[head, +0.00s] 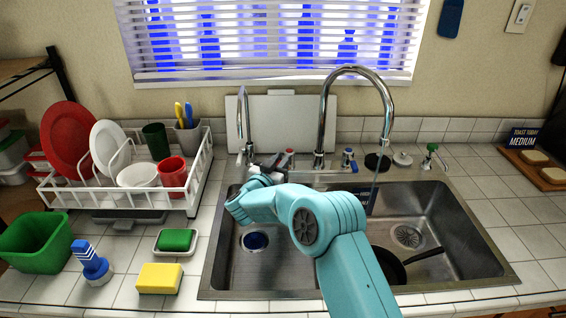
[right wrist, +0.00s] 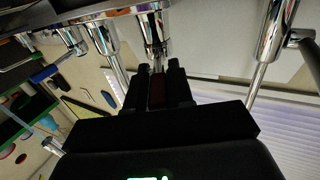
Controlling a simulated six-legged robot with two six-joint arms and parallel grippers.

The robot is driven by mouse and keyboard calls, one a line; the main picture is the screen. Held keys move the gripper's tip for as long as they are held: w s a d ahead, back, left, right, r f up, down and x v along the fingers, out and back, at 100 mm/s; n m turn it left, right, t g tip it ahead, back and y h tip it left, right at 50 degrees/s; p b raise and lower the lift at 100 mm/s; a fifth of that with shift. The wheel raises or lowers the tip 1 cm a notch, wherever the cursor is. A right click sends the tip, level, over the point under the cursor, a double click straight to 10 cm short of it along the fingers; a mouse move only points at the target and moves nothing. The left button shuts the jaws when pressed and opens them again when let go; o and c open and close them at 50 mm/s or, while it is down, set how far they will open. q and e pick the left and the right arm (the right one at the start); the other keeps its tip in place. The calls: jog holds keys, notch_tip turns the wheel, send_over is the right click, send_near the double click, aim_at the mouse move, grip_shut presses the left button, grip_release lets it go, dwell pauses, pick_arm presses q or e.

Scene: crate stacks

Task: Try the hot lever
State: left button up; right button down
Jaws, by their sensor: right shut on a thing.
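The hot lever (head: 290,152), marked red, stands at the back of the sink deck, left of the tall faucet (head: 320,158). My right arm reaches over the sink, and my right gripper (head: 282,161) is at this lever. In the right wrist view the two dark jaws (right wrist: 158,85) are shut on a dark red piece (right wrist: 158,92), below a chrome fitting (right wrist: 153,30). My arm hides part of the sink and the lever's base. A blue-marked lever (head: 348,158) stands right of the faucet. My left gripper is not in view.
A smaller chrome tap (head: 244,125) stands close on the left. The double sink (head: 480,265) holds a dark pan (head: 388,265) on the right. A dish rack (head: 200,170), green tub (head: 38,240), yellow sponge (head: 159,279) and blue-handled brush (head: 90,262) are left.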

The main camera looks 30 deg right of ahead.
jog(key=shift+w+a+r+m+g+h, duration=0.15)
jog(key=shift+m+g+h, duration=0.15)
jog(key=shift+m+g, duration=0.1)
jog(key=c, duration=1.1)
grip_release()
jog(key=shift+a, duration=0.25)
jog(key=b+v, duration=0.2)
jog(key=v, duration=0.9)
jog(key=shift+s+a, duration=0.2)
